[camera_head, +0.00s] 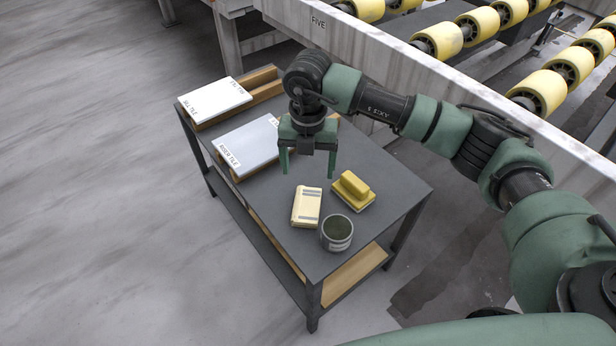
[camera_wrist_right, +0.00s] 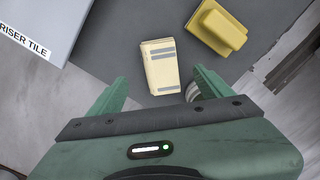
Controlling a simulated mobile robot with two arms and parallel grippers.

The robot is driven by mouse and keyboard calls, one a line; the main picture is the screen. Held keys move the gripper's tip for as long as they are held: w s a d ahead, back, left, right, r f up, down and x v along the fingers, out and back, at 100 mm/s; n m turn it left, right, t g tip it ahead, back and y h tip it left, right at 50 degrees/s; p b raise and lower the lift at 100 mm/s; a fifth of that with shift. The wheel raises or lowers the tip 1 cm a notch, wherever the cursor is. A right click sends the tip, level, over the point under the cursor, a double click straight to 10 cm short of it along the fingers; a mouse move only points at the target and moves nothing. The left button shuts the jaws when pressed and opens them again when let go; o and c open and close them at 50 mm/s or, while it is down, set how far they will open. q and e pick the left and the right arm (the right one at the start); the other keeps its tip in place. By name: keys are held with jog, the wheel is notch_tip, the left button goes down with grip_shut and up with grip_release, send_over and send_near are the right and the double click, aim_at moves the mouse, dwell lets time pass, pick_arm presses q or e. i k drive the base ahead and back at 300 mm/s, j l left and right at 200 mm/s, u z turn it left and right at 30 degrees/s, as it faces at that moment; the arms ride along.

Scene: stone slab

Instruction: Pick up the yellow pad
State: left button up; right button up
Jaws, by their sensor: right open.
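The yellow pad (camera_head: 353,191) lies on the dark table, with a raised yellow grip on its top. It also shows at the upper right of the right wrist view (camera_wrist_right: 217,27). My right gripper (camera_head: 308,175) is open and empty, above the table and to the left of the pad in the head view. In the right wrist view its fingers (camera_wrist_right: 158,90) point toward a cream block with grey bands (camera_wrist_right: 161,66), which lies just left of the pad. My left gripper is not in view.
A grey tin with dark contents (camera_head: 337,233) stands near the pad. Two tile slabs on wooden supports, a grey one (camera_head: 247,146) and a white one (camera_head: 214,100), occupy the table's far part. A conveyor with yellow rollers (camera_head: 541,91) runs behind the table (camera_head: 395,186).

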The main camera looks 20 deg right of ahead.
aim_at(354, 192)
jog(key=z, duration=0.8)
